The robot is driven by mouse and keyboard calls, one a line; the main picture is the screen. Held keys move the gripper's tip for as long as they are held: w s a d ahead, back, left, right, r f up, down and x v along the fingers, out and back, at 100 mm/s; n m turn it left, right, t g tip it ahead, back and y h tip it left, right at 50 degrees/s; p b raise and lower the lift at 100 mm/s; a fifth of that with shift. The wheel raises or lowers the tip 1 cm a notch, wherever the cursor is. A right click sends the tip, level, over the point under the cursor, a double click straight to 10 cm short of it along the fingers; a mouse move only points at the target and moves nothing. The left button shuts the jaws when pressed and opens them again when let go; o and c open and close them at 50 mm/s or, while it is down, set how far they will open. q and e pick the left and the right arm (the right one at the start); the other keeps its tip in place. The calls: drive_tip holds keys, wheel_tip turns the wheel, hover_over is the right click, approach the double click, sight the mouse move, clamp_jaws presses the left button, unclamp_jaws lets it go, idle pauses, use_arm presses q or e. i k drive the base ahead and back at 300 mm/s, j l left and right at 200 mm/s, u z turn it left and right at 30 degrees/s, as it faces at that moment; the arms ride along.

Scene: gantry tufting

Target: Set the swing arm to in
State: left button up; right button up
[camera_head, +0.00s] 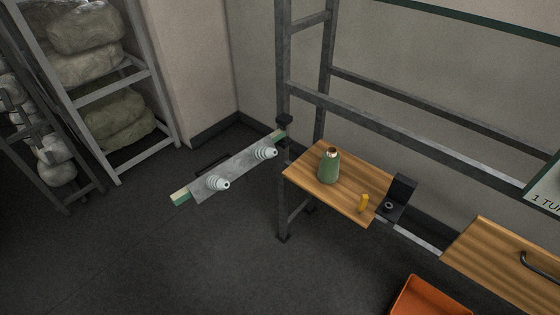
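The swing arm (238,170) is a long grey bar with a pale-and-green tip at its free end and green at its other end. It reaches from the dark metal gantry post (283,185) out to the lower left, over open floor. Two white ribbed cone-shaped holders (217,183) stick out from its near side. A short dark bar shows behind it. Neither of my grippers is in view.
A handled wooden panel (500,262) and orange bin (432,299) lie lower right. Sack racks (110,82) stand left. Floor between is clear.

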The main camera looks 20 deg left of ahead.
sight(219, 177)
drive_tip(key=j+z, duration=0.25)
drive_tip(key=z, duration=0.15)
drive_tip(key=j+z, duration=0.25)
drive_tip(key=z, duration=0.15)
drive_tip(key=j+z, duration=0.55)
drive_tip(key=z, duration=0.3)
drive_tip(key=k+j, duration=0.15)
drive_tip(key=j, duration=0.2)
drive_tip(key=k+j, duration=0.1)
drive_tip(key=j, duration=0.3)
drive_tip(key=k+j, duration=0.15)
drive_tip(key=j, duration=0.2)
drive_tip(key=k+j, duration=0.1)
drive_tip(key=j, duration=0.25)
drive_tip(key=k+j, duration=0.15)
drive_tip(key=j, duration=0.2)
drive_tip(key=k+j, duration=0.1)
drive_tip(key=j, duration=0.3)
drive_tip(key=k+j, duration=0.15)
drive_tip(key=j, duration=0.2)
drive_tip(key=k+j, duration=0.1)
drive_tip(key=j, duration=0.25)
drive_tip(key=i+l+z, duration=0.1)
drive_tip(key=l, duration=0.2)
